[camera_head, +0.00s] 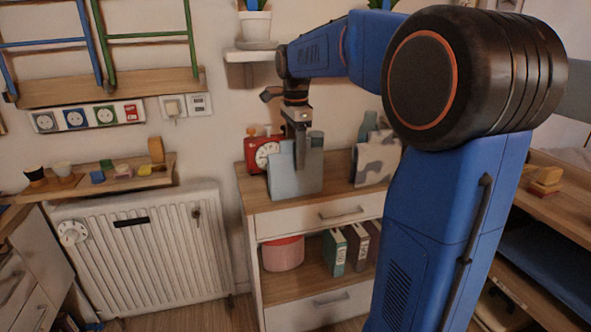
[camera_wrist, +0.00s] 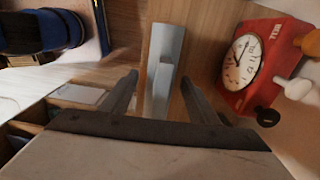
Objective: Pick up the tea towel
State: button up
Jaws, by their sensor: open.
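A grey-blue cloth-like thing, which I take to be the tea towel (camera_head: 290,182), stands upright on the wooden top of the dresser (camera_head: 343,197). My gripper (camera_head: 300,146) points down over it from above, and its lower end overlaps it in the head view. In the wrist view my gripper (camera_wrist: 158,88) is open, with one finger on each side of the narrow grey top of the towel (camera_wrist: 166,48). I cannot tell whether the fingers touch it. Its lower part is hidden in the wrist view.
A red clock (camera_head: 262,153) stands close beside the towel; it also shows right of my fingers in the wrist view (camera_wrist: 262,62). A camouflage-patterned thing (camera_head: 376,160) stands to the right on the dresser. A small shelf with a plant pot (camera_head: 255,27) is above.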

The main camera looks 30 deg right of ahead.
jog(key=c, duration=1.1)
jog(key=shift+c, duration=0.2)
jog(key=shift+r, duration=0.1)
